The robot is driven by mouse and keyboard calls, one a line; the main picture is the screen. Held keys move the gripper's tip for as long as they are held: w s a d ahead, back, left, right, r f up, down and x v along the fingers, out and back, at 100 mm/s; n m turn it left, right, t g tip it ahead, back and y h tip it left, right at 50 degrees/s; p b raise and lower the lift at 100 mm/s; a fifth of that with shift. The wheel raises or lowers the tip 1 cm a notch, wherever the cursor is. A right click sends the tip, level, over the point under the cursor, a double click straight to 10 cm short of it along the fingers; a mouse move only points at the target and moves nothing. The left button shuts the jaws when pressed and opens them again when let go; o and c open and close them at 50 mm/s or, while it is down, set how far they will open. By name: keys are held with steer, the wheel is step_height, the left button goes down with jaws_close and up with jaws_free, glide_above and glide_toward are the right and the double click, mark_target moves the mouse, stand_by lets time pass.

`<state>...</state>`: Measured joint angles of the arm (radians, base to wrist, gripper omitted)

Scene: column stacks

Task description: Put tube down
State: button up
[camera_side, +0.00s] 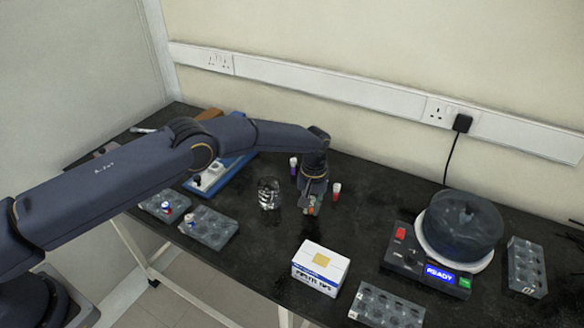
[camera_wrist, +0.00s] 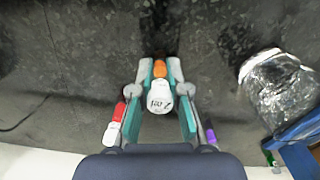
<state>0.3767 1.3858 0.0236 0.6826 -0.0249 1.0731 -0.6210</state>
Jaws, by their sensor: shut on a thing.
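My gripper (camera_wrist: 160,72) points down over the dark bench and is shut on a tube with a white cap (camera_wrist: 160,98) and an orange part. The cap has dark writing on it. In the side view my gripper (camera_side: 311,204) hides most of this tube; a bit of orange (camera_side: 312,210) shows at the fingertips. Whether the tube's lower end touches the bench cannot be told. A red tube with a white cap (camera_side: 336,190) stands just right of my gripper, and a purple tube with a white cap (camera_side: 293,166) just left and behind.
A clear beaker (camera_side: 268,193) stands left of my gripper. A blue-based device (camera_side: 225,171) is behind it. Grey racks (camera_side: 208,228) lie at the front left. A white box (camera_side: 320,269), another rack (camera_side: 386,308) and a centrifuge reading READY (camera_side: 446,240) are to the right.

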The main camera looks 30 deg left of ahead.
steer(key=shift+f, duration=0.1)
steer(key=o, duration=0.7)
